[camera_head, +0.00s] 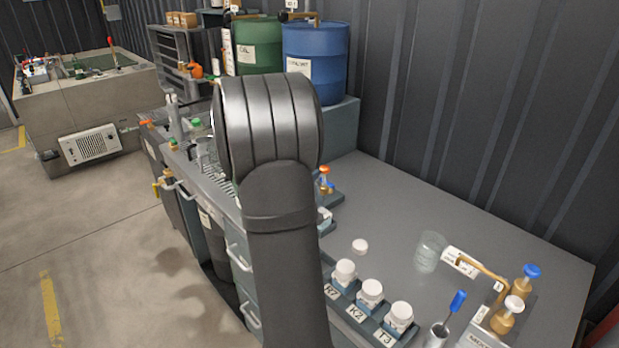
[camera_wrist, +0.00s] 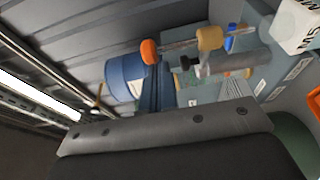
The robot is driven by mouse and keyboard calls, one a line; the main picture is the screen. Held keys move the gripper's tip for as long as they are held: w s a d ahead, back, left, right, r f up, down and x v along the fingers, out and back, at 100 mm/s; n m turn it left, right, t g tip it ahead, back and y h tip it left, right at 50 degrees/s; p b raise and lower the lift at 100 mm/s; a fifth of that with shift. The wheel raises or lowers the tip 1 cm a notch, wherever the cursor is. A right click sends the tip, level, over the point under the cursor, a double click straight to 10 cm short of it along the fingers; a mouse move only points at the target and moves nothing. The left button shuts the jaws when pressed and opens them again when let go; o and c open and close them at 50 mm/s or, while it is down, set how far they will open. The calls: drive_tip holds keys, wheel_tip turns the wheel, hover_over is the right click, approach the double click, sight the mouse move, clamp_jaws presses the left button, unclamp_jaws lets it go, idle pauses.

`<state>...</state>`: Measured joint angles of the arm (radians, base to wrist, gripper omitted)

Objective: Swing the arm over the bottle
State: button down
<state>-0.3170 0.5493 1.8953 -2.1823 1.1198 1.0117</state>
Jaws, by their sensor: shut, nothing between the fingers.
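Several small bottles stand on the grey bench in the head view, and I cannot tell which one is the task's. White-capped jars (camera_head: 371,293) stand in a labelled rack at the front. My dark arm fills the middle of the head view and hides my gripper there. In the wrist view my gripper (camera_wrist: 157,85) shows as narrow dark fingers close together beyond a grey screwed plate, shut and empty. A white labelled container (camera_wrist: 297,28) shows at the upper right there.
A clear glass beaker (camera_head: 430,250) and a loose white lid (camera_head: 360,246) are on the bench. A blue drum (camera_head: 316,55) and a green drum (camera_head: 257,42) stand behind my arm. The ribbed wall bounds the bench. Bench surface between wall and rack is mostly clear.

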drive_tip(key=shift+d+r+m+h, duration=0.15)
drive_tip(key=shift+d+m+h, duration=0.2)
drive_tip(key=shift+d, duration=0.55)
drive_tip(key=a, duration=0.6)
drive_tip(key=s+d, duration=0.5)
drive_tip(key=s, duration=0.4)
drive_tip(key=shift+s+d, duration=0.2)
drive_tip(key=w+a, duration=0.2)
drive_tip(key=w, duration=0.7)
drive_tip(key=shift+a, duration=0.3)
